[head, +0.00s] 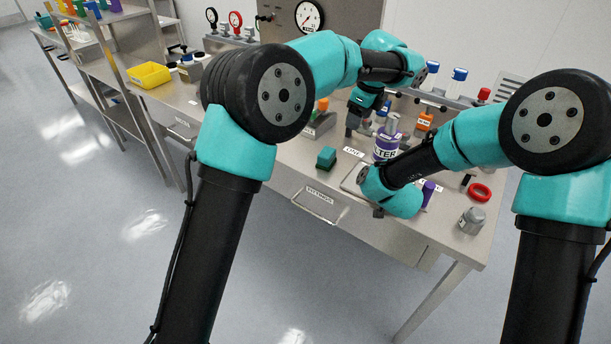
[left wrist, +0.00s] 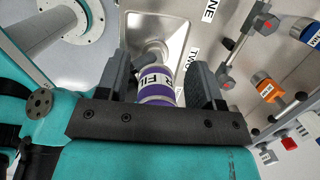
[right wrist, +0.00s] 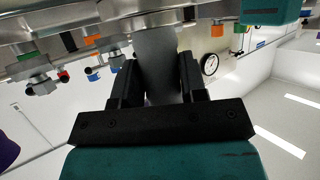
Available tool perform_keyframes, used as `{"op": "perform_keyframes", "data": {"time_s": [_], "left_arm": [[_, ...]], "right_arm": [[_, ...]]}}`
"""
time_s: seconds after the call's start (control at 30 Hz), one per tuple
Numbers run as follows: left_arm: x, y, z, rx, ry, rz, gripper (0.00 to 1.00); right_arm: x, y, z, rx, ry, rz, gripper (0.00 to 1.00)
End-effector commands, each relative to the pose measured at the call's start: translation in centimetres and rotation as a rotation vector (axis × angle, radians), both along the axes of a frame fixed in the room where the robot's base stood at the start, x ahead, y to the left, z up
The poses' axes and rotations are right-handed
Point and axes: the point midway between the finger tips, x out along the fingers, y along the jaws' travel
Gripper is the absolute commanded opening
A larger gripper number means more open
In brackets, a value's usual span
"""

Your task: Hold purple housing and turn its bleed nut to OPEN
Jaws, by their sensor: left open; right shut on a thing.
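The purple housing (head: 385,150), with a white FILTER label, stands upright on the bench with a grey top (head: 392,123). My left gripper (head: 367,120) is open next to that top. In the left wrist view the purple housing (left wrist: 157,84) shows between the spread jaws. My right gripper (right wrist: 160,66) is low at the bench, mostly hidden behind its own wrist in the head view. It is shut on a grey upright body, which looks like part of the housing. The bleed nut and its OPEN mark cannot be made out.
A green block (head: 326,157) lies left of the housing. A purple-capped piece (head: 428,192), a red ring (head: 479,192) and a grey fitting (head: 472,220) are at the right. A yellow bin (head: 149,75) is farther left. Bottles and gauges line the back.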

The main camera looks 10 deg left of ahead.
Motion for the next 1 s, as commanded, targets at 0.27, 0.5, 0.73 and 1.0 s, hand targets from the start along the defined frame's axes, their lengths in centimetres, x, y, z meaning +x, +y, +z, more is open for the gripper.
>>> {"op": "perform_keyframes", "data": {"time_s": [0.27,0.5,0.73,1.0], "left_arm": [[-0.1,2.5,-3.6,-0.066,-0.005,0.092,0.61],[-0.6,4.5,-6.7,-0.125,-0.007,0.178,0.61],[-1.3,6.5,-9.6,-0.182,-0.010,0.269,0.61],[-2.7,8.8,-12.7,-0.249,-0.010,0.384,0.61]], "right_arm": [[0.0,0.0,0.0,0.000,0.000,0.000,0.03],[0.0,0.0,0.0,0.000,0.000,0.000,0.03],[0.0,0.0,0.0,0.000,0.000,0.000,0.03],[0.0,0.0,0.0,0.000,0.000,0.000,0.03]]}}
